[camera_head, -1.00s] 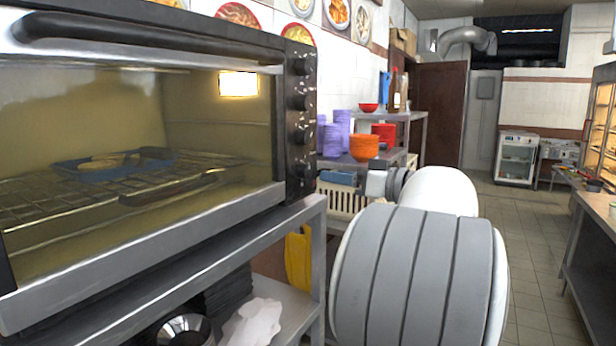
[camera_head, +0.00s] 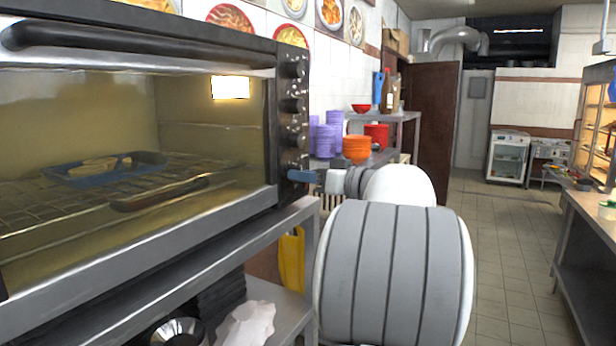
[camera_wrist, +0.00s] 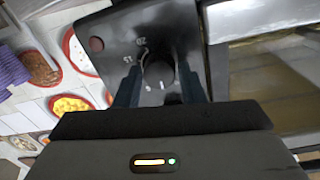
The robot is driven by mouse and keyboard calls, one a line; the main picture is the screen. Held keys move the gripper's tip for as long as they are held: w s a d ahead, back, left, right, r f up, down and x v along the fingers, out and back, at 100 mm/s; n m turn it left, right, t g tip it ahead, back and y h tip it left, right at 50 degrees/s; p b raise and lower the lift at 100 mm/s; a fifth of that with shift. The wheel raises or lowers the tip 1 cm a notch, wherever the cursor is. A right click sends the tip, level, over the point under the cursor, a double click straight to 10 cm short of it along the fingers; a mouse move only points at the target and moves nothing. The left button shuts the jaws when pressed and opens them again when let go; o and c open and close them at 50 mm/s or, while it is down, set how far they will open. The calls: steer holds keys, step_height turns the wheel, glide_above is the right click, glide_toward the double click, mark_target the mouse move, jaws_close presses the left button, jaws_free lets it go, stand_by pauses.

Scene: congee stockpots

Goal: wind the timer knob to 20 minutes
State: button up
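The timer knob (camera_wrist: 158,72) is a round black knob on the dark control panel of the oven. In the wrist view, the numbers 15 and 20 show beside it, at its left and upper left. A small pale mark shows on the knob's lower part in that view. My gripper (camera_wrist: 160,88) is open, with one dark finger on each side of the knob and a gap visible between. In the head view, my gripper (camera_head: 303,176) is at the lowest part of the oven's (camera_head: 130,200) knob column and hides the lowest knob.
Other black knobs, including the top one (camera_head: 293,68), sit above on the same panel. A metal stand (camera_head: 200,260) carries the oven. Purple (camera_head: 326,138) and orange bowls (camera_head: 357,148) stand on a shelf behind. The aisle floor (camera_head: 500,240) at right is clear.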

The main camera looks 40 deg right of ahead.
steer(key=c, duration=0.4)
steer(key=shift+s+d, duration=0.1)
steer(key=shift+d, duration=0.05)
steer(key=shift+c, duration=0.7)
